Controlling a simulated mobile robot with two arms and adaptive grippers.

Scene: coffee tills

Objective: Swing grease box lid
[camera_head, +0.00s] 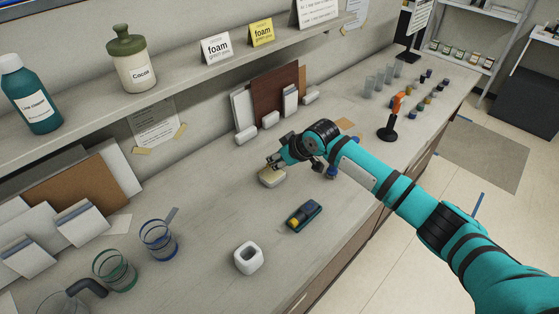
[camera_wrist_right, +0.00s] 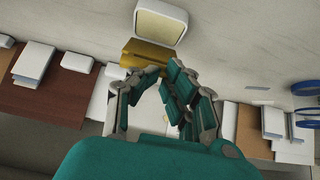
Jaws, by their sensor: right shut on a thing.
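The grease box (camera_head: 272,178) is a small block with a pale cream face and a yellow-gold part, on the counter at the picture's middle. In the right wrist view its cream face with a white rim (camera_wrist_right: 160,22) is at the top, and the gold part (camera_wrist_right: 148,53) lies just below it. My right gripper (camera_head: 274,162) is at the box's far side, its fingers closed on the gold part; the fingertips (camera_wrist_right: 157,76) show in the wrist view. The exact contact, and where lid and body meet, are hard to see. My left gripper is not in view.
A dark device with a yellow part (camera_head: 303,217) and a white square cup (camera_head: 248,258) stand nearer on the counter (camera_head: 205,270). Blue and green ringed glasses (camera_head: 158,239) stand at left. Boards (camera_head: 275,97) lean on the wall behind. An orange-and-black tool (camera_head: 393,115) stands beyond my arm.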

